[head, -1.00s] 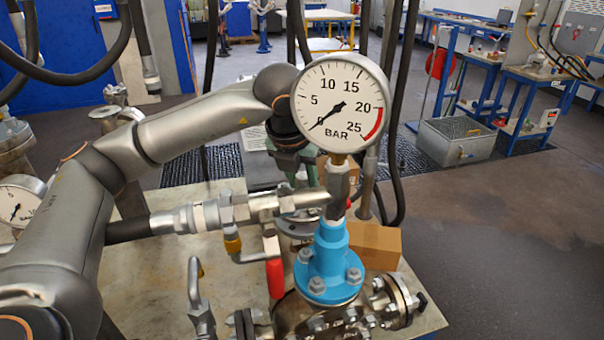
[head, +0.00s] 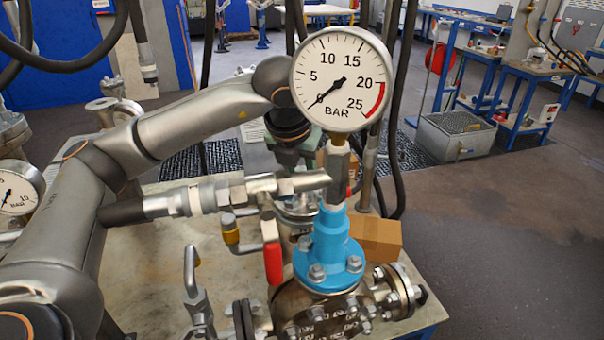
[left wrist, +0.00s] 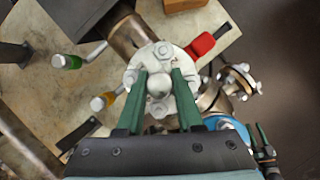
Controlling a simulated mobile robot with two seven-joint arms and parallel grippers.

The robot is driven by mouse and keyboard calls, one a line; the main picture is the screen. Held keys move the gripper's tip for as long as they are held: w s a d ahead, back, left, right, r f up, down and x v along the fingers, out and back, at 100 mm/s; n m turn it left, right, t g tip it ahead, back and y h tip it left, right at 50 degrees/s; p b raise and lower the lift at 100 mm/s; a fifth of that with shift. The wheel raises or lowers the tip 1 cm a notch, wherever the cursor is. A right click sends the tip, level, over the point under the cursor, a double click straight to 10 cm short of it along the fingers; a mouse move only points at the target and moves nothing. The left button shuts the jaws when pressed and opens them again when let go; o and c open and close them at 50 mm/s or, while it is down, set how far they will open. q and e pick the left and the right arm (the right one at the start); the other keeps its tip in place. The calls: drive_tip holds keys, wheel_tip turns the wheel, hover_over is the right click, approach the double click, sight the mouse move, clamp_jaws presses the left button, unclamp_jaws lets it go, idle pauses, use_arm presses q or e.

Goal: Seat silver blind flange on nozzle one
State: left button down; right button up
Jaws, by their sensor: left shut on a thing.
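The silver blind flange (left wrist: 135,75) is a pale round disc with a domed silver knob at its middle, seen from above in the left wrist view. My left gripper (left wrist: 159,88) has its green fingers shut on that knob. In the head view my left gripper (head: 289,158) points down behind the pressure gauge, and a piece of pale flange (head: 300,208) shows below it, partly hidden by pipework. Bolt heads show around the disc. Nozzle one lies under the disc and is hidden; I cannot tell whether the two touch.
The pressure gauge (head: 340,79) on its blue flanged fitting (head: 328,258) stands close in front. A red-handled valve (head: 273,263) and a hose coupling (head: 190,200) crowd the left. A cardboard box (head: 378,238) sits behind right. The bench top (head: 150,270) is partly bare.

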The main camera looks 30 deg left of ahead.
use_arm(q)
drive_tip(key=shift+b, duration=0.35)
idle(0.4)
idle(0.3)
drive_tip(key=c, duration=0.8)
unclamp_jaws()
drive_tip(key=o, duration=0.3)
drive_tip(key=shift+f, duration=0.1)
drive_tip(key=shift+o, duration=0.7)
drive_tip(key=shift+s+f, duration=0.1)
drive_tip(key=shift+f, duration=0.1)
drive_tip(key=o, duration=0.4)
drive_tip(key=shift+c, duration=0.2)
drive_tip(key=shift+r, duration=0.2)
